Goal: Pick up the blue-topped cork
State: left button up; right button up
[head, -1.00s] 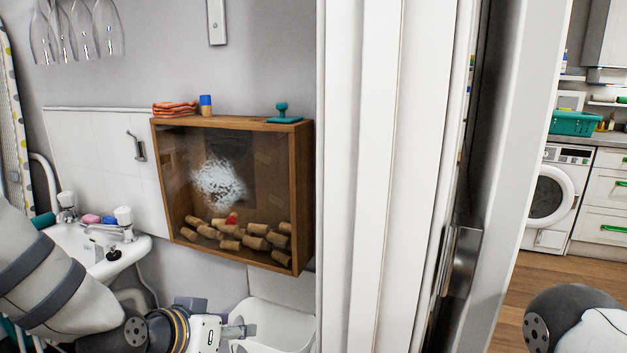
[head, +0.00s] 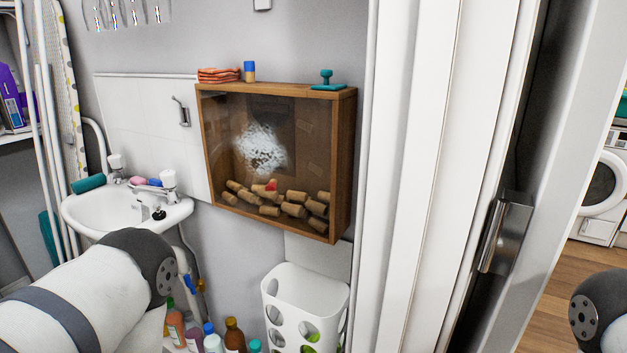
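The blue-topped cork (head: 249,72) stands upright on top of a wooden, glass-fronted box (head: 346,150) on the wall. It is between a folded orange cloth (head: 219,75) and a teal stamp-like piece (head: 327,80). Several plain corks (head: 293,209) and one red-topped cork (head: 271,185) lie inside the box behind the glass. My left arm comes in at the lower left, well below the cork, and its gripper is out of view. Only a part of my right arm shows at the lower right edge, and its gripper is out of view.
A white sink (head: 125,212) with taps is left of the box. A white bin with holes (head: 304,290) and several bottles (head: 234,335) stand below. A white door frame (head: 423,180) with a metal latch (head: 506,235) rises close on the right. Hanging glasses show at top left.

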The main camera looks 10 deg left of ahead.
aim_at(249, 65)
jog(key=i+j+z, duration=0.15)
jog(key=j+z, duration=0.3)
jog(key=j, duration=0.95)
jog(key=j+z, duration=0.4)
jog(key=j, duration=1)
